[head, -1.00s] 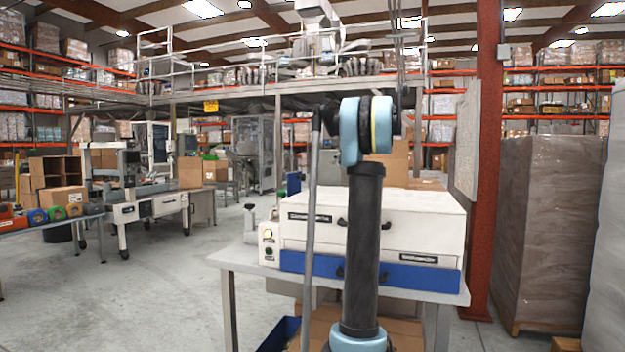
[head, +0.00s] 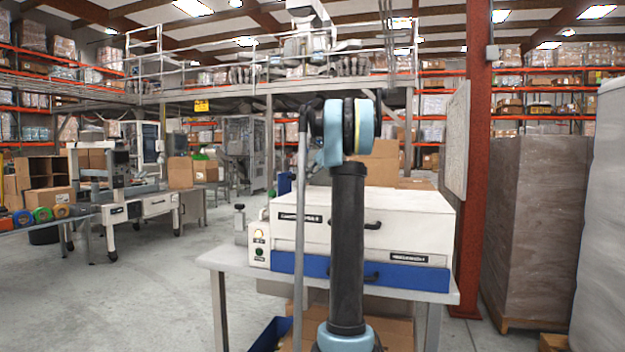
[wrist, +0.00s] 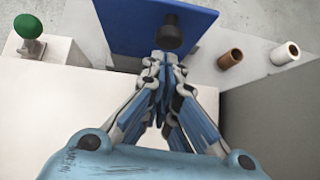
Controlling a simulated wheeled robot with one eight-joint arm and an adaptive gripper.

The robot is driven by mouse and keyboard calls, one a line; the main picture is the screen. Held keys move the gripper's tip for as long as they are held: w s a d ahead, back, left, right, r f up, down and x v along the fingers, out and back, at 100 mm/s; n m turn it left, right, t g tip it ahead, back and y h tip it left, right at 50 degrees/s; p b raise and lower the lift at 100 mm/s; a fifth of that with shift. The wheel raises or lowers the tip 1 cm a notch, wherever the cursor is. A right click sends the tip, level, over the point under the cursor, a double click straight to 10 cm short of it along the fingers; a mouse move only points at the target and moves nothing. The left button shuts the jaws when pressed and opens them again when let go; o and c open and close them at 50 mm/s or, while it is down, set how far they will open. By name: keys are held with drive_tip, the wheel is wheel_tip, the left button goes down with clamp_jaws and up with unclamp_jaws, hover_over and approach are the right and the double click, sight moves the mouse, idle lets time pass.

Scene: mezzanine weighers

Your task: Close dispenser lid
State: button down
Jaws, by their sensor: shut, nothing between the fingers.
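In the wrist view, a blue panel (wrist: 125,24) with a black round knob-like part (wrist: 172,32) lies just beyond my gripper (wrist: 164,62). I cannot tell for sure whether this panel is the dispenser lid. My gripper is shut and empty, its tips close to the black part; I cannot tell if they touch. In the head view, a white machine with a blue lower front (head: 400,277) stands on a table. A small blue piece (head: 284,184) shows behind its left end. My arm hides part of the machine, and my gripper does not show there.
In the wrist view, a green-topped fitting (wrist: 29,26) is at upper left, and a brown cylinder (wrist: 231,59) and white cylinder (wrist: 285,54) are at right. In the head view, a red column (head: 479,150) and wrapped pallet (head: 540,220) stand right.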

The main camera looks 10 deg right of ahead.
drive_tip(key=shift+w+a, duration=0.25)
drive_tip(key=shift+a, duration=0.1)
